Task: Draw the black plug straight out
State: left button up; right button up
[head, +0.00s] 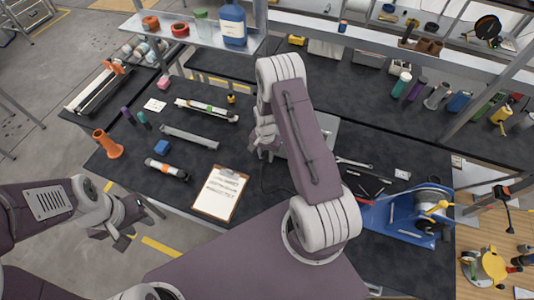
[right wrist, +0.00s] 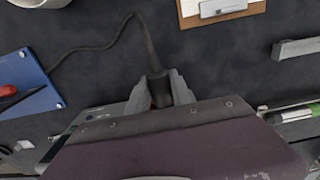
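The black plug (right wrist: 157,86) is in the right wrist view, with its dark cable (right wrist: 100,47) running from it across the dark mat. My right gripper (right wrist: 160,92) has a finger on each side of the plug and appears shut on it. The end of the plug is hidden behind my wrist. In the head view my right gripper (head: 264,152) is beside a grey box (head: 326,135), mostly covered by my arm; the plug cannot be made out there. My left gripper (head: 146,218) is open and empty, off the near left edge of the bench.
A clipboard (head: 220,193) lies left of my right arm. A blue-based tool (head: 400,217) stands at the right. A shelf with a blue bottle (head: 232,22) is at the back.

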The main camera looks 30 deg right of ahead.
aim_at(263, 162)
jog(key=shift+s+a+p, duration=0.4)
jog(key=shift+s+a, duration=0.85)
jog(key=shift+a, duration=0.2)
grip_shut()
